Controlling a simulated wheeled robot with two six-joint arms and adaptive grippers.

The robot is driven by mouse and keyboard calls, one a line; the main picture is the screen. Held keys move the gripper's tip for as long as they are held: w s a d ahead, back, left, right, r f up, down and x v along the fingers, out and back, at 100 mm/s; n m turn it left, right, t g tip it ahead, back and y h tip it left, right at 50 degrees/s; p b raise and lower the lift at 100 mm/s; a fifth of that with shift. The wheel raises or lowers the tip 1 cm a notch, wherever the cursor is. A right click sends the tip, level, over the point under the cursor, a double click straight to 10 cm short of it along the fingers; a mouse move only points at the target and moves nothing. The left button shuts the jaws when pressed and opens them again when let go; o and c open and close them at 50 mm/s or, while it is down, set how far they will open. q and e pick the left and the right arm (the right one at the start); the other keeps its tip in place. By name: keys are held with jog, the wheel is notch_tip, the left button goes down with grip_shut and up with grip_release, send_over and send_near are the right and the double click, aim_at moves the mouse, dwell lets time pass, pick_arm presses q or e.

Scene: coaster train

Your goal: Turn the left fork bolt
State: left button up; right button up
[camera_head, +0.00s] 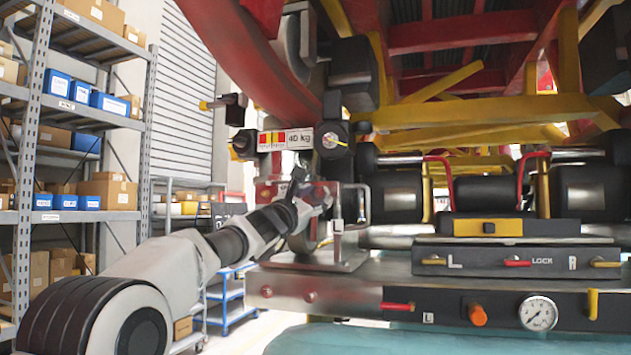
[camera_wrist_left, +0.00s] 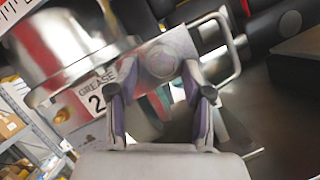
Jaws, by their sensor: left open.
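My left gripper (camera_head: 312,194) reaches in from the left, in front of the metal bracket under the "40 kg" label. In the left wrist view the two fingers of my left gripper (camera_wrist_left: 160,80) are spread apart with nothing held between them. A round grey bolt head (camera_wrist_left: 162,60) on a metal plate lies just ahead, roughly centred between the fingertips. Whether a finger touches it I cannot tell. In the head view I cannot make out the bolt head; my gripper is in front of that area. My right gripper is in neither view.
A lever panel (camera_head: 515,262) and pressure gauge (camera_head: 538,313) are at lower right. Shelving (camera_head: 30,150) stands far left.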

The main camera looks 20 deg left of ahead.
pick_arm(q)
jog(key=shift+w+r, duration=0.15)
jog(key=shift+w, duration=0.1)
jog(key=shift+s+d+r, duration=0.25)
jog(key=shift+s, duration=0.25)
jog(key=shift+s+d, duration=0.1)
jog(key=shift+c, duration=1.3)
jog(key=shift+w+f, duration=0.1)
jog(key=shift+w, duration=0.1)
grip_shut()
jog(key=shift+m, duration=0.4)
